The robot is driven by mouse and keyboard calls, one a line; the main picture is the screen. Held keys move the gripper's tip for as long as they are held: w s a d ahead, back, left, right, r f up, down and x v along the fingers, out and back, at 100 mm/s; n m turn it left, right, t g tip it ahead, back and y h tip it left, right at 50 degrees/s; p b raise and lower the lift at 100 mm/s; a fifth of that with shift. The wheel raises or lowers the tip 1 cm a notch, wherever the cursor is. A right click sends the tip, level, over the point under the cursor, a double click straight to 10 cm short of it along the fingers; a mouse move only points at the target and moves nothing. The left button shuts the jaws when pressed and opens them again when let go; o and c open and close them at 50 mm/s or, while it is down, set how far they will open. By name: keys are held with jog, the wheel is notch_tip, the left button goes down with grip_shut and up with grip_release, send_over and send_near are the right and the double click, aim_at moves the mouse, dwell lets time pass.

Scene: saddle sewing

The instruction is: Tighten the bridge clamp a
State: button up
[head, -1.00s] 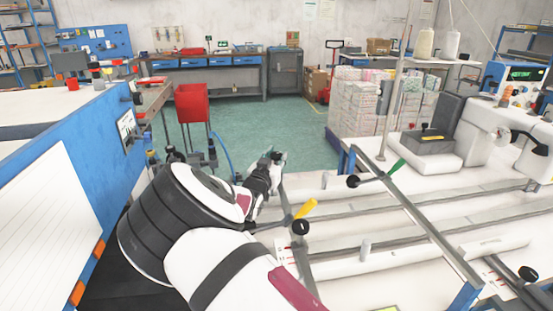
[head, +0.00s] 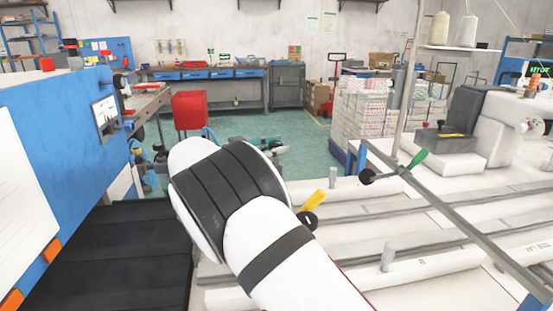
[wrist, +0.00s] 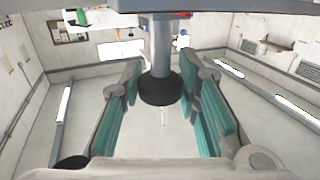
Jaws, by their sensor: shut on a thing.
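In the wrist view my gripper (wrist: 162,104) has its two teal-padded fingers on either side of a round black knob (wrist: 160,90). The knob sits at the end of a grey post (wrist: 160,42), and the fingers are shut on it. In the head view my white and black arm hides the fingers and this knob. Two clamp handles show there. A yellow handle (head: 314,200) with a black knob (head: 308,221) is just right of my arm. A green handle (head: 415,160) with a black knob (head: 367,176) is farther right. No label shows which is clamp a.
A blue panel (head: 60,140) stands close on the left. The white sewing table (head: 430,225) with long rails fills the right, with a slanting metal bar (head: 460,220) across it. A sewing machine (head: 485,130) stands behind. Green floor (head: 255,125) is open beyond.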

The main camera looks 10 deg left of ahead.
aim_at(277, 143)
jog(key=shift+f+m+g+h+b, duration=0.15)
jog(key=shift+m+g+h+b, duration=0.6)
jog(key=shift+g+b, duration=0.35)
jog(key=shift+m+b, duration=0.25)
jog(key=shift+b, duration=0.2)
jog(key=o, duration=1.2)
jog(key=shift+d, duration=0.1)
notch_tip(277, 143, up, 10)
jog(key=shift+r, duration=0.15)
jog(key=shift+c, duration=0.3)
